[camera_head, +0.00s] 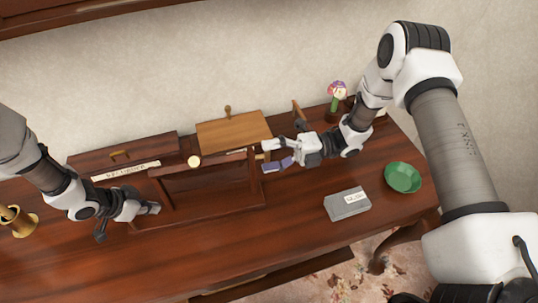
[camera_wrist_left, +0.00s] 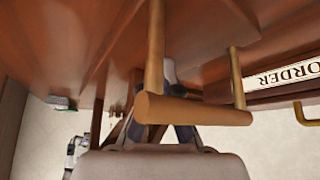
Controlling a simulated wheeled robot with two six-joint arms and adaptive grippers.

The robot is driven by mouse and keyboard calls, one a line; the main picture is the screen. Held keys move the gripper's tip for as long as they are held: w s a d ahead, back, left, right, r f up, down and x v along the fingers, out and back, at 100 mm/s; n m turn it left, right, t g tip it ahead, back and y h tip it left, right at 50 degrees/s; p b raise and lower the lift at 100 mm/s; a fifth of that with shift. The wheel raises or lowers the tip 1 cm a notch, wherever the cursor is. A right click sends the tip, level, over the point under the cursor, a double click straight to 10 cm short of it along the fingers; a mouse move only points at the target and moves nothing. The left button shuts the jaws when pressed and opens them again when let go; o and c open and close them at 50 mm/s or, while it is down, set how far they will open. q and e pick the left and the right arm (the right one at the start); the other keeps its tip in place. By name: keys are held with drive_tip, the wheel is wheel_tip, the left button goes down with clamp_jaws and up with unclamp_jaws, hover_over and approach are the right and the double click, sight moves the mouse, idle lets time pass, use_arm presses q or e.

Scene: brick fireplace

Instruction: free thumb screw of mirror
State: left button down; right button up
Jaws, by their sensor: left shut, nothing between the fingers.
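A dark wooden framed piece, which looks like the mirror (camera_head: 212,188), sits on the desk between my grippers. I cannot make out a reflecting face or clearly identify the thumb screw. My left gripper (camera_head: 154,208) is shut and empty beside its left end. In the left wrist view, a wooden crossbar on two rods (camera_wrist_left: 195,112) crosses in front of the left gripper's fingers and partly hides them. My right gripper (camera_head: 267,156) is at the frame's upper right end, its fingers apart. I cannot tell whether they touch it.
A light wooden panel (camera_head: 235,131) with a knob stands behind the frame. A labelled wooden box (camera_head: 85,164) is at the back left, a brass vessel (camera_head: 18,222) at far left. A grey box (camera_head: 347,204), green bowl (camera_head: 402,177) and flower vase (camera_head: 336,113) are right. The front desk is clear.

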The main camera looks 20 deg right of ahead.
drive_tip(key=d, duration=1.2)
drive_tip(key=shift+s, duration=0.4)
use_arm(q)
wheel_tip(320, 180, up, 6)
drive_tip(key=p, duration=0.6)
drive_tip(key=shift+r, duration=0.1)
use_arm(e)
wheel_tip(320, 180, up, 6)
